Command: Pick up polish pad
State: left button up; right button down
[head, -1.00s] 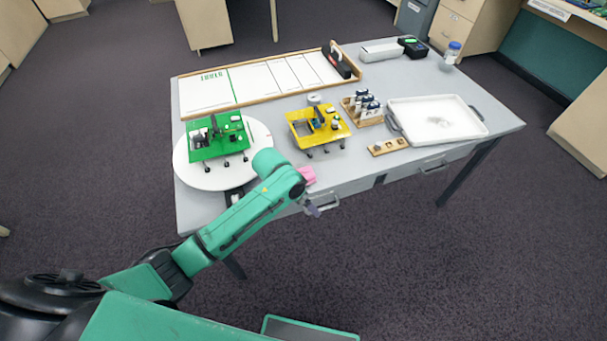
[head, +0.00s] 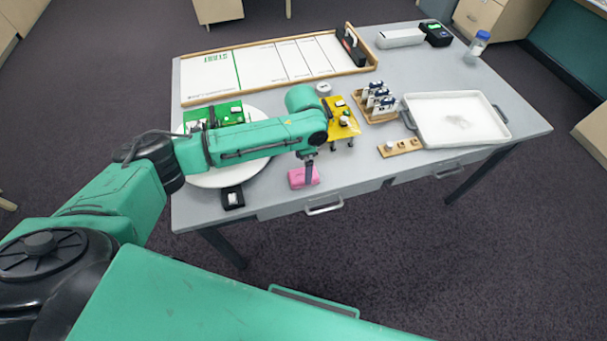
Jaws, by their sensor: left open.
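The pink polish pad (head: 297,181) lies on the grey table near its front edge, left of the front drawer handle. My left gripper (head: 309,180) points down at the pad, its fingers in front of the pad's right part. The jaws are open. I cannot tell whether the fingers touch the pad or stand around it. My right gripper is out of view.
A black box (head: 232,197) sits left of the pad. My left arm covers part of the green board (head: 228,109) on the white turntable (head: 205,180) and the yellow board (head: 343,122). A wooden strip (head: 401,147) and white tray (head: 455,119) are to the right.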

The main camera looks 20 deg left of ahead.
aim_at(303, 174)
pick_arm(q)
jog(key=f, duration=0.6)
jog(key=shift+w+f+p, duration=0.2)
jog(key=shift+w+p, duration=0.15)
jog(key=c, duration=1.5)
notch_tip(303, 174, up, 20)
jog(key=shift+b, duration=0.45)
